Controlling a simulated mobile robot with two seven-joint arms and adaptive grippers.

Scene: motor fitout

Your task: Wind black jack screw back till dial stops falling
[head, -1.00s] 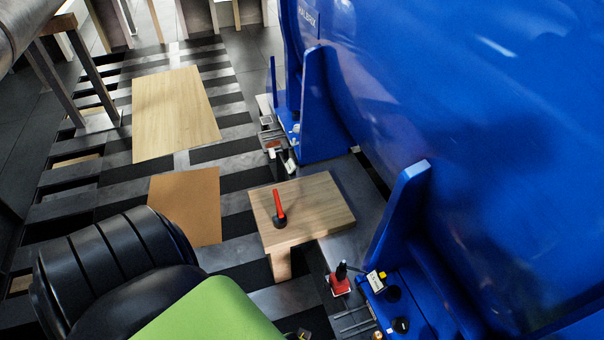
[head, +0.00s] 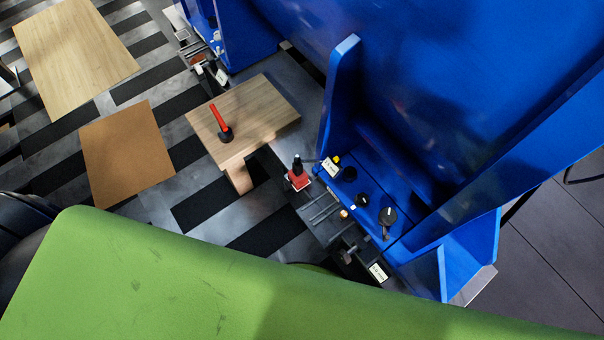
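Neither of my grippers is in view. The blue motor foot (head: 418,205) stands at the right, with black round fittings and small labels on and beside it. A black round part with a short stem (head: 387,217) sits on the foot. A dark screw-like part (head: 350,256) shows at the base's front edge, beside a white tag (head: 378,272); I cannot tell whether it is the black jack screw. A red block with a black upright part (head: 298,178) stands left of the foot. No dial reading can be made out.
A wooden stand (head: 262,112) holds a red-handled tool with a black base (head: 221,124). A brown board (head: 126,155) and a pale wooden board (head: 74,50) lie on the striped floor. A large green surface (head: 170,285) covers the lower foreground and hides what is under it.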

